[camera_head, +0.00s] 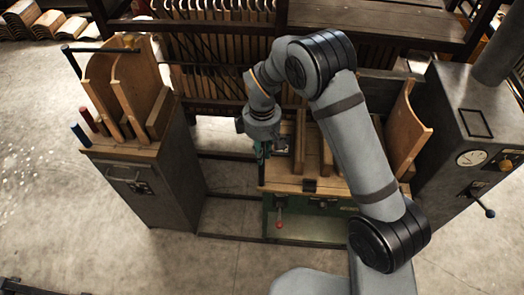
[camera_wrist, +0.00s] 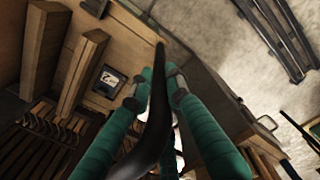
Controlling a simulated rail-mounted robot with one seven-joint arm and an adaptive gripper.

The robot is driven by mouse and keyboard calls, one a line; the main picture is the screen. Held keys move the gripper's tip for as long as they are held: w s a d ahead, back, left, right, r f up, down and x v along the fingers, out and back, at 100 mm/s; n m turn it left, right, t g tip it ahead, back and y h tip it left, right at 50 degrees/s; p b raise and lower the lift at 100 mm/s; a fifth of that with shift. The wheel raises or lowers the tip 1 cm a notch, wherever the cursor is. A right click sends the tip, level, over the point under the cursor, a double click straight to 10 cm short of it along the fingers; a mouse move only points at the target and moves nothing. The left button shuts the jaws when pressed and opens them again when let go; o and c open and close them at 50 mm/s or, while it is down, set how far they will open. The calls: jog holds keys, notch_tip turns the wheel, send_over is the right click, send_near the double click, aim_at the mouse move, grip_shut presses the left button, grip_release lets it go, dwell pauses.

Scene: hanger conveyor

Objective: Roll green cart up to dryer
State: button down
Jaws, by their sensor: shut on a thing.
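The green cart (camera_head: 310,228) stands in the middle of the head view, with a wooden top, upright boards and a curved wooden form (camera_head: 408,125). A red-knobbed lever (camera_head: 279,223) is on its front. A grey metal machine with a dial and pipe, apparently the dryer (camera_head: 450,125), stands close on the right; my arm partly hides the space between. My gripper (camera_head: 264,150) is at the cart's left end. In the wrist view its teal fingers (camera_wrist: 160,85) are shut on a dark curved bar (camera_wrist: 158,115), apparently the cart's handle.
A grey cabinet (camera_head: 165,190) with curved wooden forms stands at left, with a floor gap before the cart. Low rails (camera_head: 225,238) run along the floor. A rack of wooden hangers (camera_head: 215,65) is behind. The front floor is mostly clear.

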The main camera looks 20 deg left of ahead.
jog(key=c, duration=1.6)
grip_release()
jog(key=shift+w+d, duration=0.1)
jog(key=shift+d, duration=0.45)
jog(key=shift+c, duration=0.2)
jog(key=shift+a, duration=0.15)
notch_tip(320, 180, up, 11)
jog(key=shift+w+f, duration=0.1)
jog(key=shift+w, duration=0.05)
jog(key=shift+r, duration=0.6)
